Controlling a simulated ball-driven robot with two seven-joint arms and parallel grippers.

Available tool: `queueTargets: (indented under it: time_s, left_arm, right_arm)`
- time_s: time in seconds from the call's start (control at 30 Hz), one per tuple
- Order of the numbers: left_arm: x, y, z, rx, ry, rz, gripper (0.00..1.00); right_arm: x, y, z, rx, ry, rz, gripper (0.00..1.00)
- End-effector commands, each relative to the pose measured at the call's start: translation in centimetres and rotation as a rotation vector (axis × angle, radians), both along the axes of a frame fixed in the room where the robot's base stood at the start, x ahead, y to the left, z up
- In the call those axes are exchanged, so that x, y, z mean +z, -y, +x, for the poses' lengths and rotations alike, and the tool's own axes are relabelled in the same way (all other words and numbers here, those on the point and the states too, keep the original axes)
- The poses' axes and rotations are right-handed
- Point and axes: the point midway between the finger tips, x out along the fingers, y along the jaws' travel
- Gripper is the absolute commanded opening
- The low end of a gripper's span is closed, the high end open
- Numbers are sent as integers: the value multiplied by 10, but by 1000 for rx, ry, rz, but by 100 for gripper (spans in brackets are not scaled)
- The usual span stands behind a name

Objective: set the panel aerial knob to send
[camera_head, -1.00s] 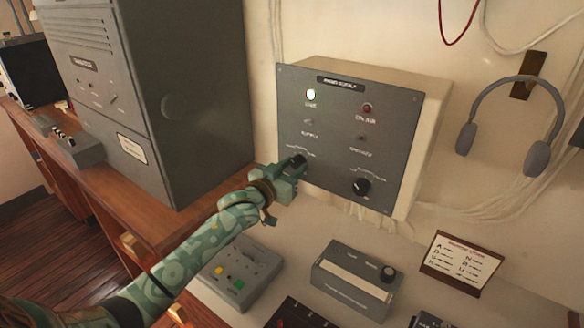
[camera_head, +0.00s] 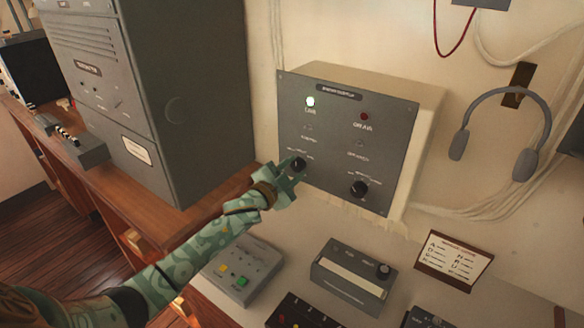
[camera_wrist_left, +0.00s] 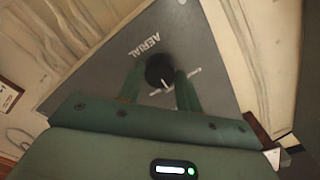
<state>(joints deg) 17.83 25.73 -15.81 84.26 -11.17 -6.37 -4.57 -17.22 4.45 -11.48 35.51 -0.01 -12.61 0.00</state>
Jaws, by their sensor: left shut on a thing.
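The grey wall panel (camera_head: 340,130) holds two black knobs at its lower edge. The left one is the aerial knob (camera_head: 298,164), with the word AERIAL beside it in the left wrist view. There the knob (camera_wrist_left: 160,70) sits between the two green fingers, and a short white pointer mark shows on it. My left gripper (camera_head: 291,172) is shut on the knob. The position labels around the knob are too small or partly hidden to read. My right gripper is in neither view.
The second knob (camera_head: 359,188) is at the panel's lower right. A tall grey cabinet (camera_head: 150,90) stands to the left. Below are a box with coloured buttons (camera_head: 243,270) and a grey box with a knob (camera_head: 352,275). Headphones (camera_head: 503,120) hang at right.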

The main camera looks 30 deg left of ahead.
Motion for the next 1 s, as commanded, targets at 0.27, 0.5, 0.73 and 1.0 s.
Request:
queueTargets:
  time_s: [0.27, 0.5, 0.73, 1.0]
  left_arm:
    - [0, 0, 0, 0, 34, 257, 12]
    - [-1, 1, 0, -1, 64, 468, 12]
    - [-1, 1, 0, -1, 85, 620, 12]
    - [-1, 1, 0, -1, 100, 724, 12]
  right_arm:
    - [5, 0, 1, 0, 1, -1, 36]
    - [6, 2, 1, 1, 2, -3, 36]
    - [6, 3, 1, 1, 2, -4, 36]
    - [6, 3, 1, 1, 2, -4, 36]
